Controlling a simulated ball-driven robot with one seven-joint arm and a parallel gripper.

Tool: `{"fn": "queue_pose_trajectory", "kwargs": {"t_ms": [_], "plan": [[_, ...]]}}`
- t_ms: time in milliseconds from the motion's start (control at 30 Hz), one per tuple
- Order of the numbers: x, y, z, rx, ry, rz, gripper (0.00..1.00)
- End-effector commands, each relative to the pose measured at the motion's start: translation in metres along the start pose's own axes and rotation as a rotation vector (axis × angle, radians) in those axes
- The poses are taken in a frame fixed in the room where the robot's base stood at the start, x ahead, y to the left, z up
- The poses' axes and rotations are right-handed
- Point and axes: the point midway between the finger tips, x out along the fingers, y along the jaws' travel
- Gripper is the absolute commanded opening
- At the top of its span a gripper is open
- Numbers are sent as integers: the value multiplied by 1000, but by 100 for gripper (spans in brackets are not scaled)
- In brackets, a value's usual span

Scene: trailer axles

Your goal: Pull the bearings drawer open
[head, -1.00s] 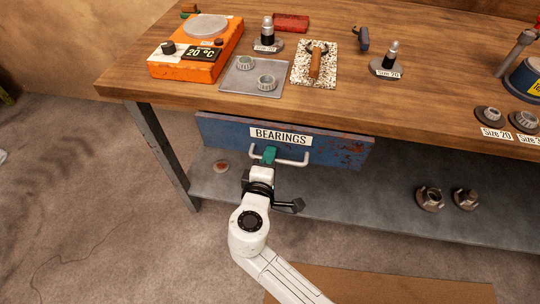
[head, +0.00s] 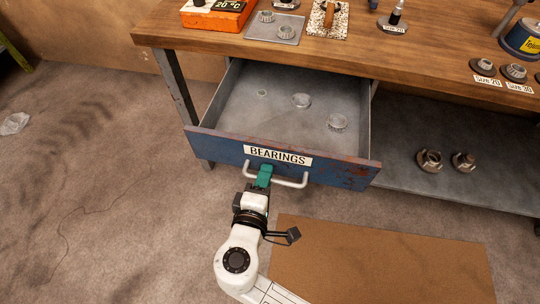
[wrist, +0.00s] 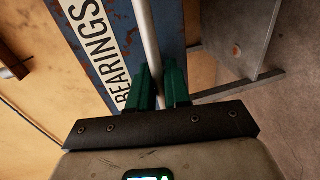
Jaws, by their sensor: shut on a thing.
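The bearings drawer (head: 225,147) is blue, rust-patched, and labelled "BEARINGS". It stands well out from under the workbench, and its grey inside shows with a few bearings (head: 336,122) on its floor. Its pale bar handle (head: 290,182) is on the front face. My gripper (head: 264,176) has green fingers shut on the handle, left of its middle. In the wrist view the handle (wrist: 146,35) passes between the green fingers of my gripper (wrist: 161,82), beside the label. The hold itself is partly hidden behind the fingers.
The wooden workbench top (head: 420,62) carries an orange heater (head: 215,18), a grey tray (head: 273,27) with bearings, and labelled parts. Two metal parts (head: 430,160) sit on the lower shelf at right. A brown mat (head: 380,265) lies on the floor; the floor at left is mostly clear.

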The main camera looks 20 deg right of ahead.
Motion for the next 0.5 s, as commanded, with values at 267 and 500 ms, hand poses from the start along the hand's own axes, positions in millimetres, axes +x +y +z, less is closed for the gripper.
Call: {"fn": "queue_pose_trajectory", "kwargs": {"t_ms": [267, 500], "plan": [[-34, -8, 0, -2, 1, -2, 0], [-41, -10, 0, -1, 0, -2, 0]]}}
